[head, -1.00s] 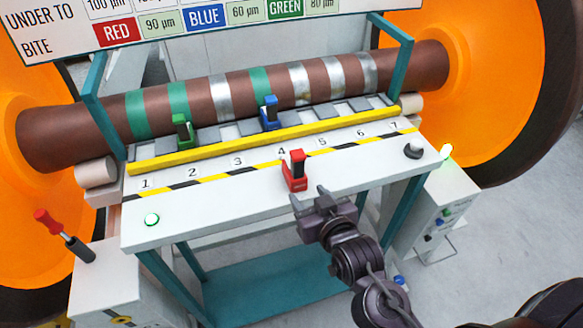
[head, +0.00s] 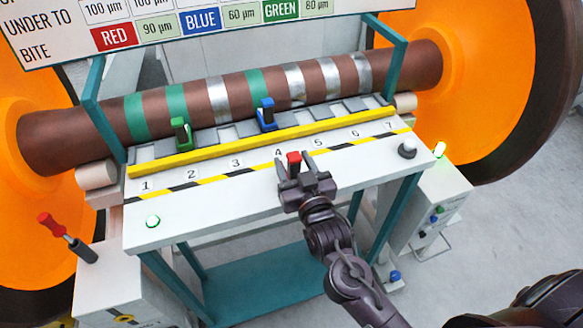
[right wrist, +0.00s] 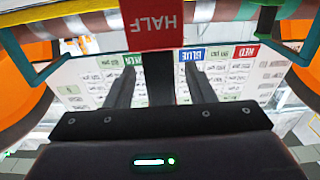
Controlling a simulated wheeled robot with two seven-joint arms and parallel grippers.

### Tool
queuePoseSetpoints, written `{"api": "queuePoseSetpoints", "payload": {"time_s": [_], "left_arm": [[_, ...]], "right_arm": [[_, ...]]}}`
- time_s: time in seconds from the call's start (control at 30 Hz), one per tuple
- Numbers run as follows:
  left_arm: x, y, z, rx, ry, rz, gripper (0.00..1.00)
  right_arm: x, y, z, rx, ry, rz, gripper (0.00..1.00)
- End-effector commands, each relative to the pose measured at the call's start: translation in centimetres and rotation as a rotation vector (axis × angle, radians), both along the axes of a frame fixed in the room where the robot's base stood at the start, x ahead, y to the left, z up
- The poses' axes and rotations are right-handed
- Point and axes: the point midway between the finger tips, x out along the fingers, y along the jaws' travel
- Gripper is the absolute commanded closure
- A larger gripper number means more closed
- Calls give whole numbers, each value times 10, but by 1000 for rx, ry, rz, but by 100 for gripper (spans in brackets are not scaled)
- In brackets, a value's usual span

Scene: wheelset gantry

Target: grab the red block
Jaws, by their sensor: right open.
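The red block (head: 294,160) stands on the white bench near mark 4, partly hidden behind my right gripper in the head view. In the right wrist view the red block (right wrist: 152,25) has the word HALF on it, upside down, above a dark stem between the two fingers. My right gripper (head: 293,170) is open, with its fingers on either side of the block's dark part; I cannot tell whether they touch it. It also shows in the right wrist view (right wrist: 158,85). My left gripper is not in view.
A green block (head: 179,133) and a blue block (head: 267,114) stand behind the yellow rail (head: 260,142), before the brown banded axle (head: 235,95).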

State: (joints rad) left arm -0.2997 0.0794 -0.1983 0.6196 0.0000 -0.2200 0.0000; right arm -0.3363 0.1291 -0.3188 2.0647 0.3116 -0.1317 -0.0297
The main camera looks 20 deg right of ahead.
Motion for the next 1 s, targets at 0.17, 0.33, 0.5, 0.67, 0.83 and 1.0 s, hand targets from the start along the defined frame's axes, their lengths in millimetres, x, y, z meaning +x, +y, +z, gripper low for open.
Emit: {"api": "queuePoseSetpoints", "payload": {"time_s": [0.17,0.33,0.5,0.67,0.83,1.0], "left_arm": [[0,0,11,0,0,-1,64],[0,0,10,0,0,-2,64],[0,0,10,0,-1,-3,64],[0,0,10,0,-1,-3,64],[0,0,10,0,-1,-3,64],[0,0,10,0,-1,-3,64]], "right_arm": [[22,2,2,0,-1,0,51],[25,2,0,1,0,0,51],[24,2,0,1,0,0,59],[24,2,0,1,1,0,80],[24,2,0,0,1,0,100],[24,2,1,1,-2,0,100]]}}
